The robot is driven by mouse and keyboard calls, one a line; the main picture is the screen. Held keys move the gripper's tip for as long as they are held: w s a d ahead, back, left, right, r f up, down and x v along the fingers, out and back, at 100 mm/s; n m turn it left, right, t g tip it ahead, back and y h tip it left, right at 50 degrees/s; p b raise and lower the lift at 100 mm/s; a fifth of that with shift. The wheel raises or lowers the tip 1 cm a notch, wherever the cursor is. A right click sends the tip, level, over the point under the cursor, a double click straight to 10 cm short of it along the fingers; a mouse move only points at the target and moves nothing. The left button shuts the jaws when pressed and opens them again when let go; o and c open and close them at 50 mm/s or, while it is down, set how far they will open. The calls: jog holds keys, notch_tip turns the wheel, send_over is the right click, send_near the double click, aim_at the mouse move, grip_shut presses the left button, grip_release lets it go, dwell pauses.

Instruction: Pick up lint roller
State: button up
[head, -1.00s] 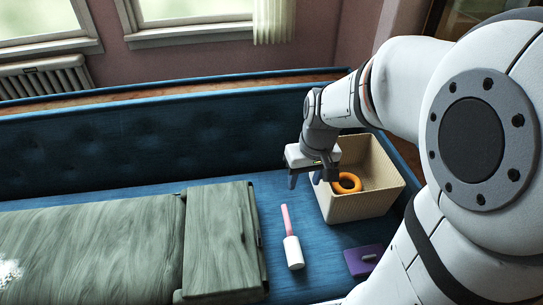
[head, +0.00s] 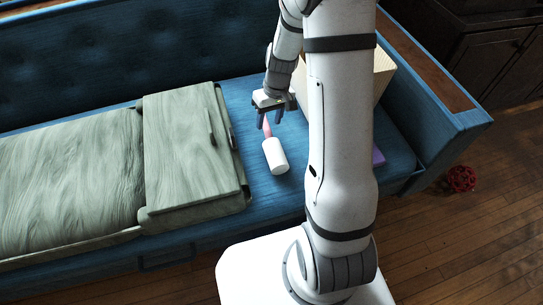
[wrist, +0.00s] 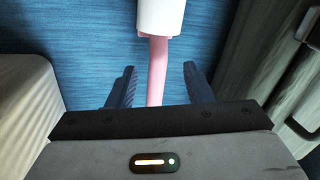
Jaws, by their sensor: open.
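The lint roller has a white cylinder head and a pink handle. It lies on the blue sofa seat. In the head view its white head (head: 275,156) points toward me and the handle runs back under my gripper (head: 270,117). In the wrist view the lint roller's pink handle (wrist: 157,72) passes between the two dark fingers of my gripper (wrist: 156,84). The fingers are open, with a gap on each side of the handle. The end of the handle is hidden by the gripper body.
A grey-green wooden piece (head: 190,145) lies on the sofa, left of the roller. A cream basket (head: 383,72) and a purple object (head: 378,156) are partly hidden behind my arm. A red object (head: 462,179) is on the wooden floor. Blue seat (head: 238,95) shows around the roller.

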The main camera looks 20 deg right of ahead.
aim_at(269, 129)
jog(key=f+b, duration=0.1)
jog(key=f, duration=0.1)
jog(key=f+b, duration=0.2)
jog(key=f, duration=0.1)
jog(key=shift+s+a+f, duration=0.25)
jog(key=shift+a+f, duration=0.05)
jog(key=shift+r, duration=0.1)
grip_shut()
